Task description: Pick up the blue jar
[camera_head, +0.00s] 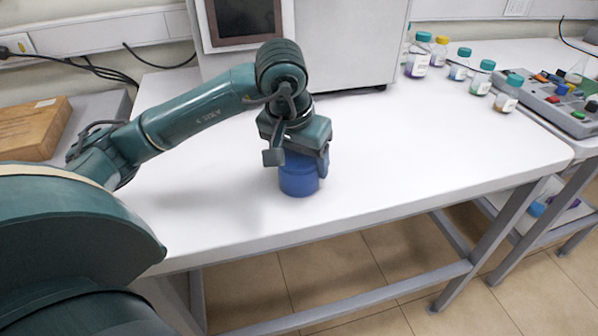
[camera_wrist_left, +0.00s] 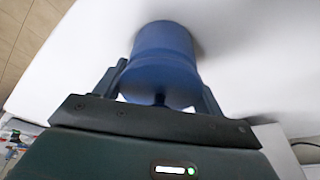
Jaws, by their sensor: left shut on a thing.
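The blue jar (camera_head: 299,178) stands on the white table (camera_head: 420,150) near its front edge, in the head view. My left gripper (camera_head: 299,160) comes down over it from above and is shut on it, hiding its upper part. In the left wrist view the jar (camera_wrist_left: 162,62) sits between the two fingers of the left gripper (camera_wrist_left: 160,92). I cannot tell if the jar's base touches the table. My right gripper is not in view.
A white machine with a dark screen (camera_head: 245,20) stands behind the arm. Several bottles with coloured caps (camera_head: 440,50) stand at the back right, near a grey tray (camera_head: 545,100) of small parts. The table right of the jar is clear.

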